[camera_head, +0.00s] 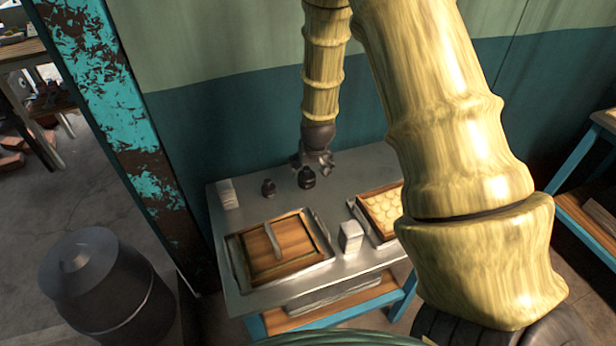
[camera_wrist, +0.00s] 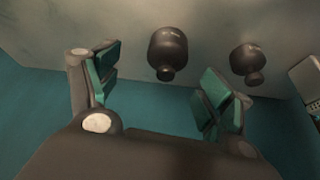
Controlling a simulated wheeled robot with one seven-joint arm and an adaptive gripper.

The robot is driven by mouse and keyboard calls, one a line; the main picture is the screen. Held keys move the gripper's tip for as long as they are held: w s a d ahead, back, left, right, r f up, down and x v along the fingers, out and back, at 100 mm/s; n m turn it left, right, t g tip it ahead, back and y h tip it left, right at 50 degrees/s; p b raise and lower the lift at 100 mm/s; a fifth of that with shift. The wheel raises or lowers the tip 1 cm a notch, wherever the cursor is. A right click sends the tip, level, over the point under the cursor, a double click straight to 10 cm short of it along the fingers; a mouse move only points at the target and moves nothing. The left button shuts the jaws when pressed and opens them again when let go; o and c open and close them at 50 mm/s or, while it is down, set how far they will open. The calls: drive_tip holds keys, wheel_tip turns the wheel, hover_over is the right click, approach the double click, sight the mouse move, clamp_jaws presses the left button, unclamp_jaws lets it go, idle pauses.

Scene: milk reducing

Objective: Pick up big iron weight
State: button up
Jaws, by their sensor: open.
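The big iron weight (camera_head: 306,178) is dark, with a knob on top, and stands upright near the back of the metal table (camera_head: 228,272). A smaller dark weight (camera_head: 268,188) stands to its left. My gripper (camera_head: 314,163) is above and just behind the big weight, close to it in the picture. In the wrist view my gripper (camera_wrist: 155,90) has its two teal-padded fingers spread, with nothing between the tips. The big weight (camera_wrist: 167,48) shows beyond and between the fingers, and the small weight (camera_wrist: 250,60) is beyond the right finger. I cannot tell the exact gap.
White blocks (camera_head: 228,194) stand at the table's left back, and another (camera_head: 350,237) is at the front. A lidded wooden box (camera_head: 285,262) lies on a tray. A wooden tray of pale round pieces (camera_head: 382,210) is to the right. The teal wall (camera_head: 230,130) is close behind.

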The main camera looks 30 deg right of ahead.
sight(308, 169)
drive_tip(key=w+f, duration=0.3)
drive_tip(key=shift+s+d+p, duration=0.15)
drive_tip(key=shift+s+p, duration=0.3)
drive_tip(key=shift+p, duration=0.1)
drive_tip(key=x, duration=0.1)
drive_tip(key=p+x, duration=0.1)
drive_tip(key=x, duration=0.1)
drive_tip(key=shift+w, duration=0.4)
drive_tip(key=shift+f+p, duration=0.35)
drive_tip(key=shift+f, duration=0.2)
drive_tip(key=shift+w+f, duration=0.25)
drive_tip(key=shift+s, duration=0.1)
drive_tip(key=c, duration=0.4)
drive_tip(key=shift+r, duration=0.1)
clamp_jaws()
